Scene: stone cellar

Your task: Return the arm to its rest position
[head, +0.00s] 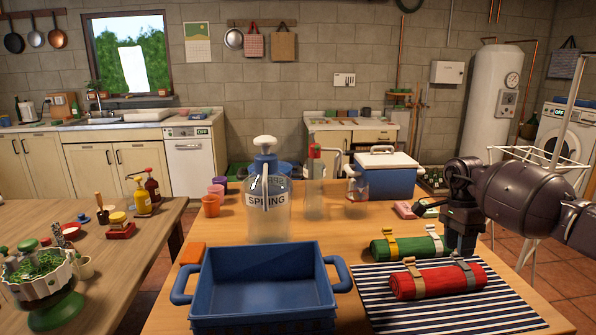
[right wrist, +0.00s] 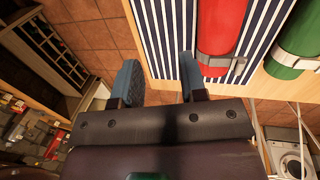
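My right arm (head: 525,195) comes in from the right in the head view. Its gripper (head: 462,245) points down above the back right of the striped mat (head: 480,313), just right of the green roll. The red roll (head: 437,282) and the green roll (head: 406,246), each with straps, lie on the table. The red roll (right wrist: 220,28) also shows in the right wrist view. My left gripper is not in view.
A blue crate (head: 265,285), empty, stands at the table's front. A white rack (head: 540,155) is behind my right arm. A second table (head: 60,215) stands left.

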